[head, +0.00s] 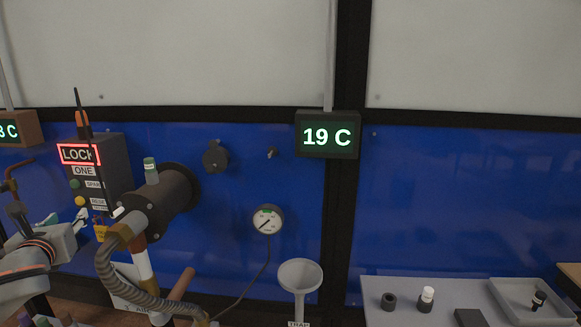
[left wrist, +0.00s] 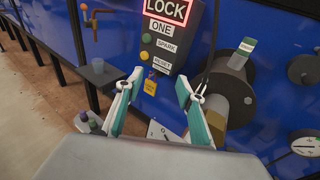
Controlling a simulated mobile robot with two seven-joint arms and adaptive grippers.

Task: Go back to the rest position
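My left gripper (head: 65,222) comes in from the left in the head view, in front of the blue wall and below the dark control box (head: 103,165). In the left wrist view its two teal-and-white fingers (left wrist: 157,90) stand wide apart with nothing between them. The control box also shows there (left wrist: 170,35), just beyond the fingers, with a lit red LOCK sign and green and orange buttons. A yellow tag (left wrist: 150,85) hangs below the box, seen between the fingers. My right gripper is in neither view.
A dark cylinder (head: 172,195) with a ribbed hose (head: 115,275) juts from the wall right of the gripper. A gauge (head: 267,219), a grey funnel (head: 300,275) and a 19 C display (head: 327,135) are further right. A pale bench (head: 400,292) holds small parts and a tray (head: 510,303).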

